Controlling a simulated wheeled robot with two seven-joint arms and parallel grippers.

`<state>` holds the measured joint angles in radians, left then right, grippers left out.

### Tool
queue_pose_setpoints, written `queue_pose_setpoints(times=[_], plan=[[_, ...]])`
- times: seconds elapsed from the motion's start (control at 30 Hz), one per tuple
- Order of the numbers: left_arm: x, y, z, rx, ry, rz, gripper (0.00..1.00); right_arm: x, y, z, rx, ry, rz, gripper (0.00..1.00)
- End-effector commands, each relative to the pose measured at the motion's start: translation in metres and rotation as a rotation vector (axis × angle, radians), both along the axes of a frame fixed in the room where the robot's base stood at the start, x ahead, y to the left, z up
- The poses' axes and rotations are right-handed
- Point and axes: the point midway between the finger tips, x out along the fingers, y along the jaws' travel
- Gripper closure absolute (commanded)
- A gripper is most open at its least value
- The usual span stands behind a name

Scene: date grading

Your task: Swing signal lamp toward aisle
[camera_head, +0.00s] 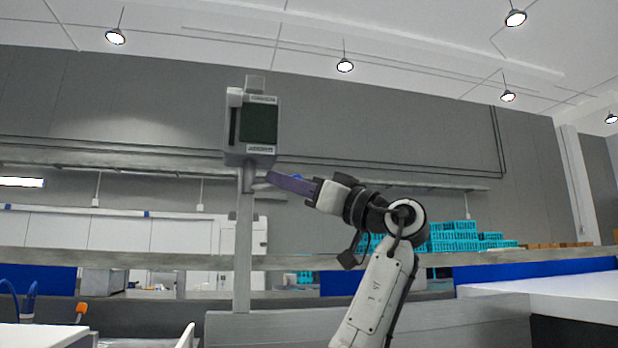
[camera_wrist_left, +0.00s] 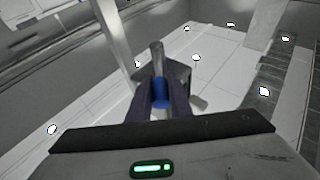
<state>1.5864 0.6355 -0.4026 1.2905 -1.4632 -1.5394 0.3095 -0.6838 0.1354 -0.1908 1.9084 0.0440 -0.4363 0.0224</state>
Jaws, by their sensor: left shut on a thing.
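The signal lamp (camera_head: 259,123) is a pale box with a dark green panel. It stands on top of a grey post (camera_head: 243,250), left of the middle in the head view. A short handle with a blue grip (camera_wrist_left: 160,92) shows between the fingers in the left wrist view. My left gripper (camera_head: 270,180) has dark purple fingers and reaches in from the right just below the lamp box. It is shut on the handle; the fingers (camera_wrist_left: 162,103) flank the blue grip. The fingers hide part of the handle. My right gripper is in neither view.
Turquoise crates (camera_head: 452,236) are stacked behind my arm. A white table surface (camera_head: 560,290) lies at the right. A white surface (camera_head: 40,335) and an orange-tipped item (camera_head: 81,311) are at lower left. Space around the lamp box looks clear.

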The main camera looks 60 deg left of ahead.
Motion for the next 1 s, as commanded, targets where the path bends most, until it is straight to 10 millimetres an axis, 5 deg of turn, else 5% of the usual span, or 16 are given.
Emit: queue_pose_setpoints(times=[0.53,0.57,0.63,1.0], plan=[[-0.0057,0.0061,0.0014,0.000,0.004,0.037,1.00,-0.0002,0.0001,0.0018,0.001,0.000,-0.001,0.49],[-0.0057,0.0061,0.0015,0.000,0.004,0.037,0.77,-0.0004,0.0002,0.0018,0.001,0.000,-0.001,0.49],[-0.0057,0.0061,0.0014,0.001,0.003,0.036,0.65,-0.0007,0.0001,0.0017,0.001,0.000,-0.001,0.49],[-0.0031,0.0022,-0.0014,0.001,0.000,0.032,0.63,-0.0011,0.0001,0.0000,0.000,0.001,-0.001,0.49]])
